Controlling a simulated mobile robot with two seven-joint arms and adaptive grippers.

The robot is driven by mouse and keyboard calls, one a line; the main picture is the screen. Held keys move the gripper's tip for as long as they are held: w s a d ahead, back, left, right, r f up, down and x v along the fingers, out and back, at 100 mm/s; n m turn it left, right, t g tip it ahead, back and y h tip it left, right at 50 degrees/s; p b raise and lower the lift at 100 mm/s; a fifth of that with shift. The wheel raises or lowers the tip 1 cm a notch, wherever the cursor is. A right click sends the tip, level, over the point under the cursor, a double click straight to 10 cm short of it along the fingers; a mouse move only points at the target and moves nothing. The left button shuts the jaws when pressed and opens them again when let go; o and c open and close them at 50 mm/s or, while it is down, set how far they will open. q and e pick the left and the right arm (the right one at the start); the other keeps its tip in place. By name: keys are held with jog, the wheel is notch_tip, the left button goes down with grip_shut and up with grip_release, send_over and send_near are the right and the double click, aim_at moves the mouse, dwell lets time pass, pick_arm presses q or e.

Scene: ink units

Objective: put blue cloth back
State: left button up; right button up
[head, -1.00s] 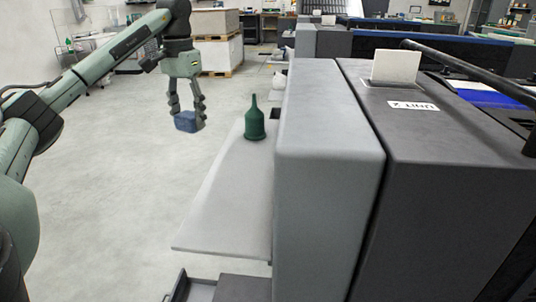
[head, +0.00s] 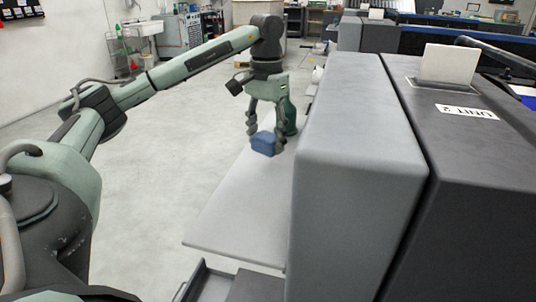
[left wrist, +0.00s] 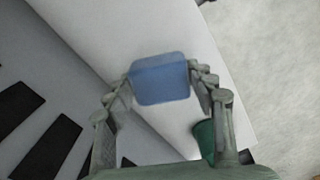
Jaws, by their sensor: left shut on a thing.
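The blue cloth (head: 264,145) is a small folded block. My left gripper (head: 265,137) is shut on it, with one finger on each side. In the head view the cloth shows over the far part of the pale side shelf (head: 232,215); I cannot tell whether it touches the shelf. In the left wrist view the cloth (left wrist: 160,79) sits between the fingertips with the shelf behind it. A green funnel-topped bottle (head: 291,116) stands on the shelf just behind the gripper, partly hidden by it. My right gripper is not in view.
The grey machine housing (head: 355,160) stands along the shelf's right side, with a unit marked UNIT 2 (head: 466,111) beyond. An open drawer (head: 205,283) is below the shelf's near end. The near part of the shelf is clear, and open floor (head: 150,190) lies left.

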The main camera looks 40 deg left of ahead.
aim_at(268, 154)
pick_arm(q)
jog(key=shift+d+f, duration=0.15)
jog(key=shift+d, duration=0.15)
jog(key=shift+f, duration=0.4)
notch_tip(268, 154, down, 2)
jog(key=shift+f, duration=0.6)
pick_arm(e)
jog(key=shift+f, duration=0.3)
pick_arm(q)
jog(key=shift+f, duration=0.1)
jog(key=o, duration=1.2)
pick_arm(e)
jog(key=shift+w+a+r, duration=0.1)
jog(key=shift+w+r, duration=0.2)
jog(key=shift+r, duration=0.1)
